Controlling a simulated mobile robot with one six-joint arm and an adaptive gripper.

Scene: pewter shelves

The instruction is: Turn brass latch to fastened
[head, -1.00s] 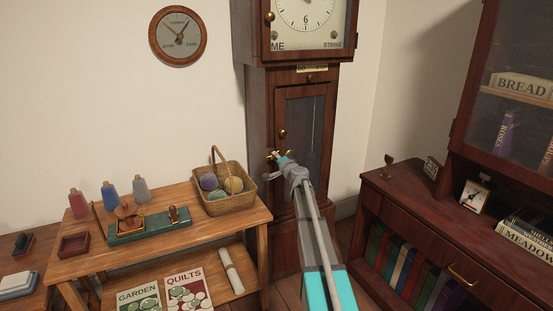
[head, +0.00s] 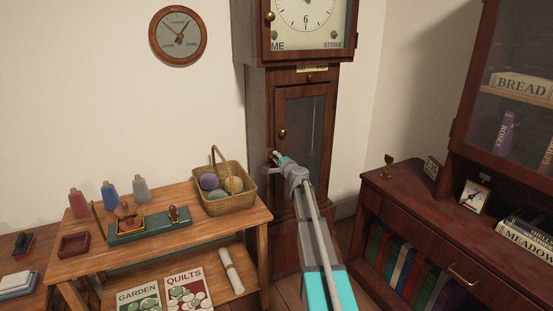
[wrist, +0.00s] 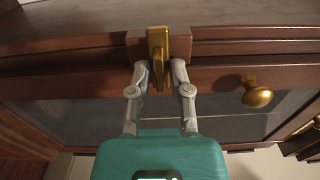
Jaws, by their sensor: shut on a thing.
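The brass latch (wrist: 158,45) sits on a small wooden block at the edge of the tall clock's case door. In the wrist view its bar lies across the seam between the case and the door frame. My gripper (wrist: 158,78) is shut on the latch, with one grey finger on each side of the bar. In the head view my gripper (head: 277,157) is at the left edge of the clock door (head: 288,95), below a round brass knob (head: 282,133), and largely hides the latch. The knob also shows in the wrist view (wrist: 257,95).
A wooden side table (head: 160,225) with a wicker basket (head: 226,204) stands left of the clock.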

